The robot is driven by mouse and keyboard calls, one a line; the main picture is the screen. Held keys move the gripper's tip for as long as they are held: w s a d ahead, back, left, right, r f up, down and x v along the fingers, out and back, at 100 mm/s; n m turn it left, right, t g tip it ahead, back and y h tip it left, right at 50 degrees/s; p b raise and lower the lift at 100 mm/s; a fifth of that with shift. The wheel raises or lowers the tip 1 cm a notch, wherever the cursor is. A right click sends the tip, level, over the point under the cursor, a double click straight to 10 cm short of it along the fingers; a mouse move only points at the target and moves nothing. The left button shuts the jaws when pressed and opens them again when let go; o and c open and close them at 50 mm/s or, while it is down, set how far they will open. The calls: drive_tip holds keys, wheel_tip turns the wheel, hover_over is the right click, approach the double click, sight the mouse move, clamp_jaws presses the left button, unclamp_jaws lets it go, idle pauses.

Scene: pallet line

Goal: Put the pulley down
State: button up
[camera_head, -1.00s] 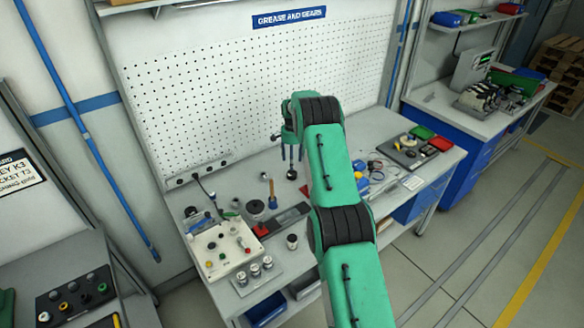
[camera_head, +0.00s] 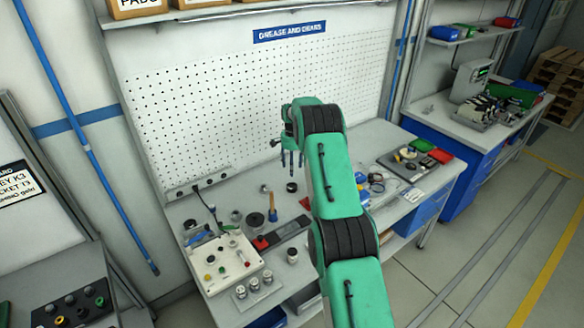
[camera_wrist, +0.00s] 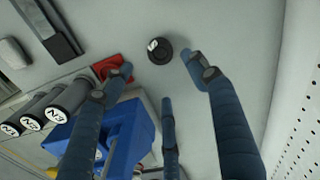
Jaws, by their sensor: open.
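A small round black part, which looks like the pulley (camera_head: 292,187), rests on the grey workbench (camera_head: 230,292). It also shows in the wrist view (camera_wrist: 160,51), with a pale marking on one side, standing free on the bare bench top. My gripper (camera_head: 291,163) hangs above it with its fingers pointing down. In the wrist view, my blue-grey fingers (camera_wrist: 158,72) are spread apart with nothing between them. There is a visible gap between the fingertips and the black part in the head view.
A red piece (camera_wrist: 112,66) and a blue object (camera_wrist: 110,135) lie close to the black part. A hammer (camera_head: 271,205), a control box (camera_head: 225,262) and several metal cylinders (camera_head: 254,285) stand to the left. The pegboard wall (camera_head: 240,110) rises behind.

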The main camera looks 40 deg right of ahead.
drive_tip(key=s+a+r+n+t, duration=0.1)
drive_tip(key=s+a+r, duration=0.2)
drive_tip(key=a+r, duration=0.5)
drive_tip(key=s+a+r+n, duration=0.25)
drive_tip(key=a+r, duration=0.25)
drive_tip(key=r, duration=0.7)
drive_tip(key=s+a+r+n+t, duration=0.1)
drive_tip(key=s+a+r, duration=0.2)
drive_tip(key=a+r, duration=0.5)
drive_tip(key=s+a+r+n, duration=0.2)
drive_tip(key=s+a+r, duration=0.4)
drive_tip(key=s+r, duration=0.3)
drive_tip(key=s+a+r+n+t, duration=0.1)
drive_tip(key=s+a+r+n, duration=0.1)
drive_tip(key=s+a+r, duration=0.5)
drive_tip(key=s+a+r+n+t, duration=0.1)
drive_tip(key=s+a, duration=0.3)
drive_tip(key=s, duration=0.8)
drive_tip(key=s+a+f+n, duration=0.2)
drive_tip(key=s+a, duration=0.1)
drive_tip(key=s, duration=0.7)
drive_tip(key=s+a+f+n+t, duration=0.1)
drive_tip(key=s+a+f+n, duration=0.1)
drive_tip(key=s, duration=0.8)
drive_tip(key=shift+s+a+f+t, duration=0.15)
drive_tip(key=shift+a+f+t, duration=0.15)
drive_tip(key=shift+a+f, duration=0.55)
